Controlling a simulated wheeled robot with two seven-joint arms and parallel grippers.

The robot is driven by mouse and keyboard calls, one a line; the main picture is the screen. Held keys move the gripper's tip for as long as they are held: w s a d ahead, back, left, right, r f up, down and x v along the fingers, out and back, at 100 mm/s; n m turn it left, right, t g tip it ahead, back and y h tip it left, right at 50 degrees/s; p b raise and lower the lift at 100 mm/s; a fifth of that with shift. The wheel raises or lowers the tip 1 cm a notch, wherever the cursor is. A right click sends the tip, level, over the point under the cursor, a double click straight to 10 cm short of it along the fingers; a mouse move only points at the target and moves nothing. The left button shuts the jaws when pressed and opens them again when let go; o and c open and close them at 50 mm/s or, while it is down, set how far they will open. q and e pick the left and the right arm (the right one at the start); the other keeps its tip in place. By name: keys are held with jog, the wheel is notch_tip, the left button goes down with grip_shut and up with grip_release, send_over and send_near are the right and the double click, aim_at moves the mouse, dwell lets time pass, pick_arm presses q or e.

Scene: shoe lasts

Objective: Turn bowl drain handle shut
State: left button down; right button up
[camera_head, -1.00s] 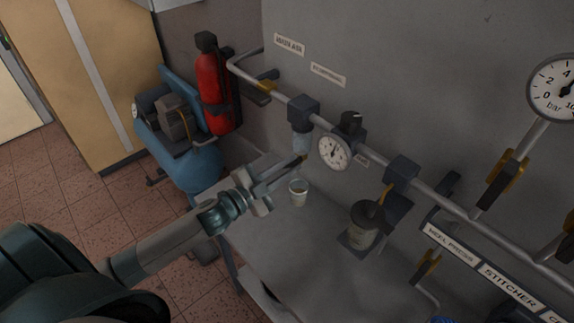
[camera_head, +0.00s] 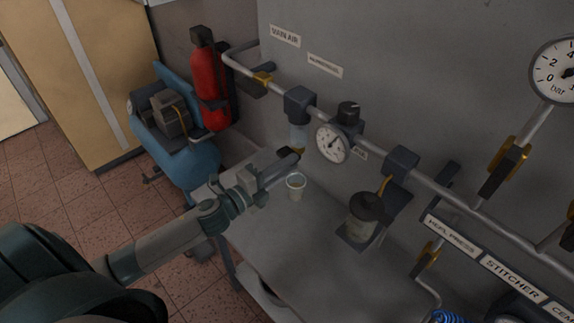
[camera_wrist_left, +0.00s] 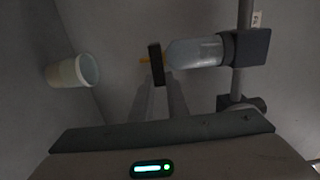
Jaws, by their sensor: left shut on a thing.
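The clear filter bowl (camera_head: 299,138) hangs under a dark block on the wall pipe; it also shows in the left wrist view (camera_wrist_left: 195,52), where it lies sideways. At its lower end is a brass drain (camera_wrist_left: 144,61) with a dark bar-shaped handle (camera_wrist_left: 156,65), set crosswise to the bowl's axis in that view. My left gripper (camera_head: 280,162) reaches in from the left, just below the bowl. In the wrist view its two fingers (camera_wrist_left: 158,88) converge on one end of the handle and are shut on it. The fingertips partly hide the handle in the head view. My right gripper is out of view.
A white cup (camera_head: 296,187) stands on the grey bench (camera_head: 270,235) just below the gripper. A pressure gauge (camera_head: 332,143) is close to the right of the bowl. A dark-lidded can (camera_head: 366,213) stands further right. A red extinguisher (camera_head: 210,85) hangs left.

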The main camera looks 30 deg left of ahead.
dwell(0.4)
pick_arm(q)
jog(key=c, duration=1.7)
grip_release()
jog(key=shift+b+v, duration=3.65)
jog(key=shift+v, duration=5.05)
jog(key=shift+f, duration=0.1)
jog(key=shift+a, duration=0.1)
